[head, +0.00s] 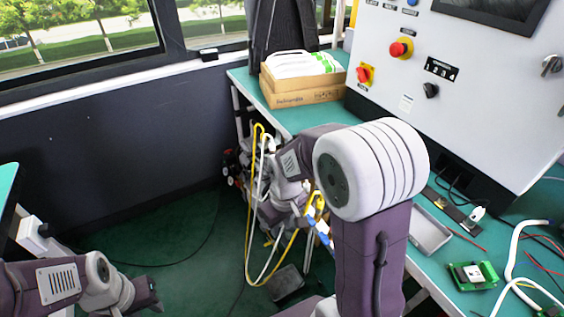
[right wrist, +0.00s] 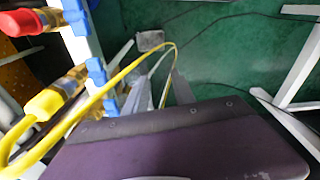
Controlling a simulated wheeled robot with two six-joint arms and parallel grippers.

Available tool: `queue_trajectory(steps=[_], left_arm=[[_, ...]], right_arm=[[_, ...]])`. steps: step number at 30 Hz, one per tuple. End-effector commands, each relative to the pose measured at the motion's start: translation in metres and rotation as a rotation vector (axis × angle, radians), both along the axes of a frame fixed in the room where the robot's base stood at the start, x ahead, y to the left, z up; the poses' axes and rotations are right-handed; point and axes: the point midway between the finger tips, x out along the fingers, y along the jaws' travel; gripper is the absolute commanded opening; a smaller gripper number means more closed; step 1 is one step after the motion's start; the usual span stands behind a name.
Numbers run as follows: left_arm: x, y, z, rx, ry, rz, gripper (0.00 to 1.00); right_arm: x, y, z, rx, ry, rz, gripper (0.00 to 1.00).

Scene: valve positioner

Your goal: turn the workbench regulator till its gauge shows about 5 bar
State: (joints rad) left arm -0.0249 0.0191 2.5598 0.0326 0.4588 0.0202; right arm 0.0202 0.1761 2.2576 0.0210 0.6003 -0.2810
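The regulator and its gauge cannot be made out clearly in either view. A cluster of small red and black fittings (head: 232,168) sits at the bench's left end, partly behind hoses and my right arm. The right wrist view shows a red cap (right wrist: 22,22) and brass fittings (right wrist: 66,84) close on the left; no dial face shows. My right gripper (head: 283,212) is low beside the bench end, among the hoses. Its grey fingers (right wrist: 162,92) look apart, with nothing seen held between them. My left gripper (head: 148,296) is low at the left, away from the bench; its finger gap is unclear.
Yellow hoses (head: 249,190) loop beside the bench and cross close to my right gripper. The green bench top (head: 300,118) carries a cardboard box (head: 300,95), a control cabinet (head: 440,75), a grey tray (head: 428,232) and a circuit board (head: 473,275). Floor at the left is mostly clear.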

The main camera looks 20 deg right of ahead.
Motion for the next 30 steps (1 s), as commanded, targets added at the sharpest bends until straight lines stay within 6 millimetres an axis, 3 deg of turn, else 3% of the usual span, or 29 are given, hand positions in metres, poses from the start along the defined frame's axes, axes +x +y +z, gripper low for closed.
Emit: queue_trajectory(steps=[1, 11, 15, 18, 22, 30], left_arm=[[0.000, 0.000, 0.022, 0.000, 0.000, 0.000, 0.36], [0.000, 0.000, 0.106, 0.000, 0.000, 0.000, 0.36], [0.000, -0.001, 0.162, 0.000, 0.000, 0.000, 0.36], [0.000, -0.001, 0.197, 0.000, 0.000, 0.000, 0.36], [0.000, -0.001, 0.215, 0.000, 0.000, 0.000, 0.36], [0.000, -0.001, 0.211, 0.000, 0.001, 0.000, 0.36]], right_arm=[[0.011, -0.004, 0.021, -0.004, 0.002, 0.021, 0.31], [0.077, -0.039, 0.091, -0.026, 0.024, 0.129, 0.31], [0.101, -0.064, 0.126, -0.027, 0.054, 0.146, 0.31], [0.110, -0.082, 0.141, -0.024, 0.080, 0.137, 0.31], [0.113, -0.096, 0.143, -0.018, 0.102, 0.124, 0.31], [0.113, -0.099, 0.128, -0.016, 0.109, 0.119, 0.31]])
